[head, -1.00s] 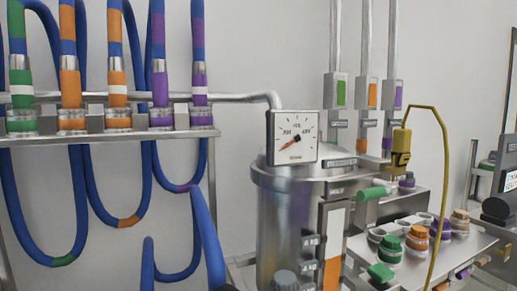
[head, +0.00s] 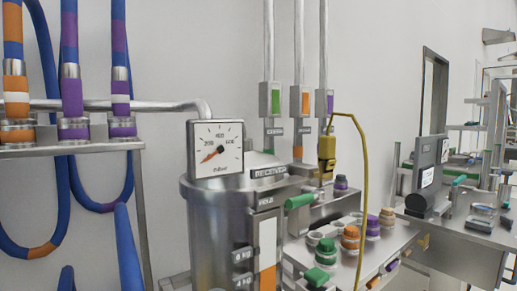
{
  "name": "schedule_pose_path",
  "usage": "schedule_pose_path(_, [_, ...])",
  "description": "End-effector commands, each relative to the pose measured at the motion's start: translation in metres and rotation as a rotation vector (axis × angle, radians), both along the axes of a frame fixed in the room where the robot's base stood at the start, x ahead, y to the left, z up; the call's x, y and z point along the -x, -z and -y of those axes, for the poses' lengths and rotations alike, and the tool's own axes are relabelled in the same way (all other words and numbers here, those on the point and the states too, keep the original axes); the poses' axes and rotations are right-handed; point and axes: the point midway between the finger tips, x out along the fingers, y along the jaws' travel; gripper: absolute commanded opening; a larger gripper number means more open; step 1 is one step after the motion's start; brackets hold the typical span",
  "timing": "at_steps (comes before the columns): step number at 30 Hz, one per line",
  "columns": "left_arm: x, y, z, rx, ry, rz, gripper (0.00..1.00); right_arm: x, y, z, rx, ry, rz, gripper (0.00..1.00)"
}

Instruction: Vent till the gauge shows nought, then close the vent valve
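The square white gauge (head: 215,148) stands on top of the steel receiver vessel (head: 222,212). Its red needle points to the lower left, near the low end of the dial; the small numbers are too blurred to read exactly. A green handle (head: 299,201) sticks out beside the vessel's right side. I cannot tell whether it is the vent valve or how it is set. Neither of my grippers shows in the head view.
Blue hoses with coloured bands hang from a steel rack (head: 72,147) at the left. A tray (head: 385,250) of coloured caps stands right of the vessel, with a yellow box (head: 327,147) on a looping cable above it. A bench (head: 460,235) with devices is further right.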

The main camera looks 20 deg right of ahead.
Motion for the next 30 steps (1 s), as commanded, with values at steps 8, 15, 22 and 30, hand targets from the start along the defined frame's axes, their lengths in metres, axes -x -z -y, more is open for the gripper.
schedule_pose_path(8, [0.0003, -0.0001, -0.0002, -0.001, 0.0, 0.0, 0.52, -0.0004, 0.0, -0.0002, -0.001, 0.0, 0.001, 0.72])
schedule_pose_path(15, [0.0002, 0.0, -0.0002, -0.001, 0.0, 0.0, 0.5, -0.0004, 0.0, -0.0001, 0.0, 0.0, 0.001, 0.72])
schedule_pose_path(22, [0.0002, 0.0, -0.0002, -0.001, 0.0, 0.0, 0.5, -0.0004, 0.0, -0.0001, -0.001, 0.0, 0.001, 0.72])
schedule_pose_path(30, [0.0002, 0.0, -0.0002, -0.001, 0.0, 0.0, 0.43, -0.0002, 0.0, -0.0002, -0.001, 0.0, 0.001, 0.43])
